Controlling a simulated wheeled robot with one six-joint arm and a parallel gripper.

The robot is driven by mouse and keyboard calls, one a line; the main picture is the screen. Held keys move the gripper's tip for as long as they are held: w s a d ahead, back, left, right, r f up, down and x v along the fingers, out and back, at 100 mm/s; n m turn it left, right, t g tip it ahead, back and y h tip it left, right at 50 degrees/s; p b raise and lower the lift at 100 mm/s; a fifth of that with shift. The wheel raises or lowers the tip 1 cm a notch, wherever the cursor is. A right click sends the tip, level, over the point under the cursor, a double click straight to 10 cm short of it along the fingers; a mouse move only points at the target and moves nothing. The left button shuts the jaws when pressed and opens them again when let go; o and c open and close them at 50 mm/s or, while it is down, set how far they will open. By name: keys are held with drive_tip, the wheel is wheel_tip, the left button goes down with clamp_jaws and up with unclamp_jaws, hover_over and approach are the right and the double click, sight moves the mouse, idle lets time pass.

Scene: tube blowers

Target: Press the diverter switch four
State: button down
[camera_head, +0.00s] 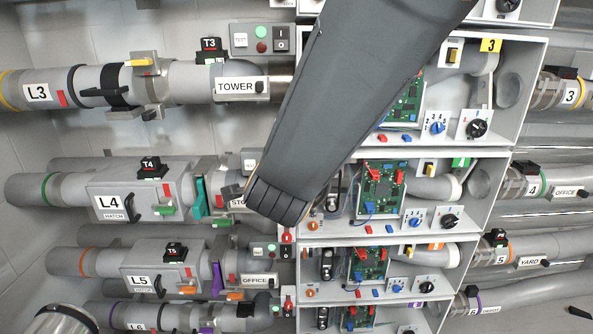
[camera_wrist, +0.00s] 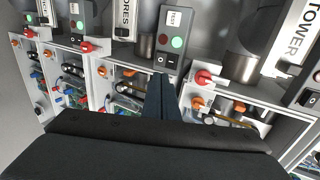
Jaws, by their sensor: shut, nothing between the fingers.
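My gripper (camera_wrist: 160,84) is shut and empty; in the head view the arm hides its fingertips. In the wrist view its tips are just below a grey box (camera_wrist: 185,24) with a TEST button, a red lamp, a green lamp and a black rocker switch (camera_wrist: 166,62). The tips appear very close to the rocker; I cannot tell whether they touch. The box lies beside a label ending in ORES (camera_wrist: 125,22). In the head view row L4 (camera_head: 109,204) has a TEST box (camera_head: 249,158), partly covered by my arm. No visible label reads diverter switch four.
Red knobs (camera_wrist: 204,77) on grey brackets stand near the fingers. Open bays with circuit boards (camera_head: 383,189), a blue dial (camera_head: 415,221) and a black dial (camera_head: 450,221) are right of the arm. Pipes with levers and the TOWER label (camera_head: 234,87) are at left.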

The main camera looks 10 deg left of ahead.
drive_tip(key=p+x, duration=0.3)
drive_tip(key=x, duration=0.8)
drive_tip(key=shift+f+b, duration=0.1)
drive_tip(key=shift+b, duration=0.25)
drive_tip(key=shift+w+t+b, duration=0.15)
drive_tip(key=shift+t+b, duration=0.15)
drive_tip(key=shift+b, duration=0.5)
drive_tip(key=shift+w+r+p, duration=0.15)
drive_tip(key=shift+r+p, duration=0.25)
drive_tip(key=shift+r, duration=0.65)
drive_tip(key=b+v, duration=0.1)
drive_tip(key=v, duration=1.3)
